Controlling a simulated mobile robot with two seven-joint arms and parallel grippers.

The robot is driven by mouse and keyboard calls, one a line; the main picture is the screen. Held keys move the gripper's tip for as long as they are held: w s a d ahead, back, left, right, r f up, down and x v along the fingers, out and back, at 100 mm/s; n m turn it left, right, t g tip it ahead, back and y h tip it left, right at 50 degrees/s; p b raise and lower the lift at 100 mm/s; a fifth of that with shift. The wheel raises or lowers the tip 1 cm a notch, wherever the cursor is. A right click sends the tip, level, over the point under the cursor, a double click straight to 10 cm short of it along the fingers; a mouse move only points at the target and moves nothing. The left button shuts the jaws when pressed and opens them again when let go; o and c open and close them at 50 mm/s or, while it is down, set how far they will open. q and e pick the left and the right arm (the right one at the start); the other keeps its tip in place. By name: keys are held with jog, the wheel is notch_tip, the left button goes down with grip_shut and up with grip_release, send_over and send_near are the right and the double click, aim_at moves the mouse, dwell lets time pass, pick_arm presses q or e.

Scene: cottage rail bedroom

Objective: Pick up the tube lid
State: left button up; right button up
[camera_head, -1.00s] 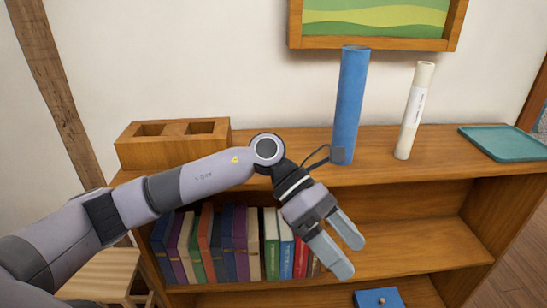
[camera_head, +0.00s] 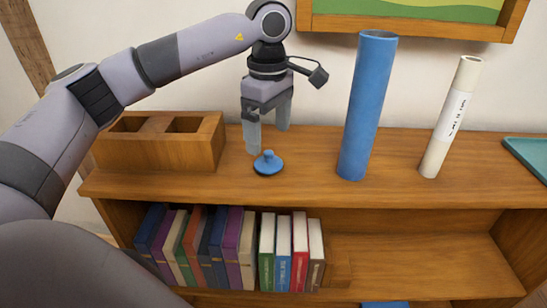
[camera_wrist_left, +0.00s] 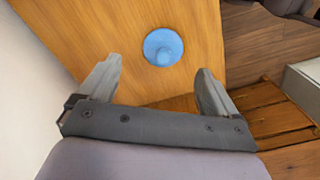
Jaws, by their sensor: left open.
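The tube lid (camera_head: 268,163) is a small blue disc with a knob on top. It lies on the shelf top, left of the blue tube (camera_head: 366,107), which stands upright with an open upper end. My left gripper (camera_head: 268,140) is open and points down above and just behind the lid, apart from it. In the left wrist view the lid (camera_wrist_left: 163,47) lies beyond the open fingertips of my left gripper (camera_wrist_left: 160,80), between their lines, with nothing between the fingers. My right gripper is not in view.
A wooden box with two square holes (camera_head: 200,150) stands left of the lid. A white labelled tube (camera_head: 452,115) stands right of the blue tube, and a teal tray (camera_head: 530,155) lies at the right end.

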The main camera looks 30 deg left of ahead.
aim_at(269, 152)
pick_arm(q)
jog(key=f, duration=0.5)
jog(key=shift+s+d+f+p, duration=0.1)
jog(key=shift+s+f+p, duration=0.15)
jog(key=shift+f+p, duration=0.15)
jog(key=shift+r, duration=0.1)
jog(key=c, duration=1.1)
